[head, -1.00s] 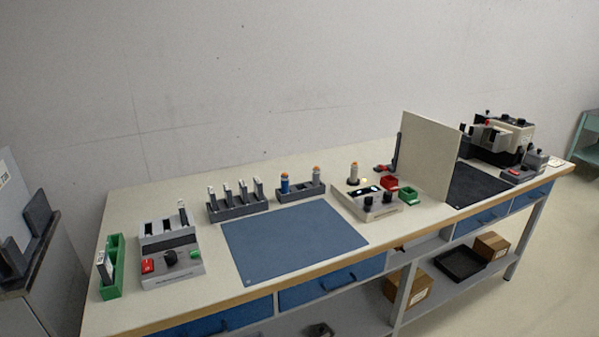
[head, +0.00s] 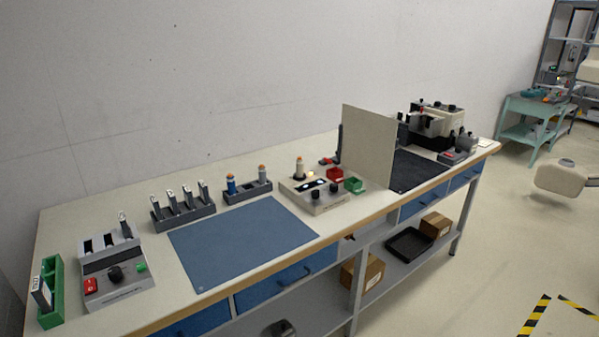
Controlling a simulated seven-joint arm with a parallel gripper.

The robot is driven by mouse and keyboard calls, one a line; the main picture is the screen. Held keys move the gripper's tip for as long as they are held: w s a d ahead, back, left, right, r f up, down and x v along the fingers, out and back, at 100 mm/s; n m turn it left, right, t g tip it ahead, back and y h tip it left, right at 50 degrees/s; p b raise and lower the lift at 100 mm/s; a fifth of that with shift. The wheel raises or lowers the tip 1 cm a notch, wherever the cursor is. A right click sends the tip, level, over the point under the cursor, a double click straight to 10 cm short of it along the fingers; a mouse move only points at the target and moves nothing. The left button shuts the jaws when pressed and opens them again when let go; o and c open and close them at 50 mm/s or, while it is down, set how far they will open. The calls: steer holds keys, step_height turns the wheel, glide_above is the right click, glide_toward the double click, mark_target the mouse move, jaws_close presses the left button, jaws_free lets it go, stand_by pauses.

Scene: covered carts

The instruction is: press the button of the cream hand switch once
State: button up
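A cream hand switch (head: 299,169), a small upright cylinder with an orange top, stands at the back of a cream control box (head: 322,207) on the bench. Its orange top faces up and is uncovered. A dark rack (head: 250,195) to its left holds two similar cylinders, a blue one (head: 231,185) and a pale grey one (head: 262,173), both with orange tops. My gripper's fingers are not in view. Pale rounded parts at the right edge look like my arm, well apart from the switch.
An upright beige panel (head: 368,145) stands right of the control box. A blue mat (head: 242,242) lies clear in front of the racks. A grey device (head: 115,270) stands at the left. Open floor (head: 450,290) lies before the bench; a green table (head: 535,112) stands far right.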

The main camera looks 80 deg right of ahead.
jaws_close()
stand_by(1.4)
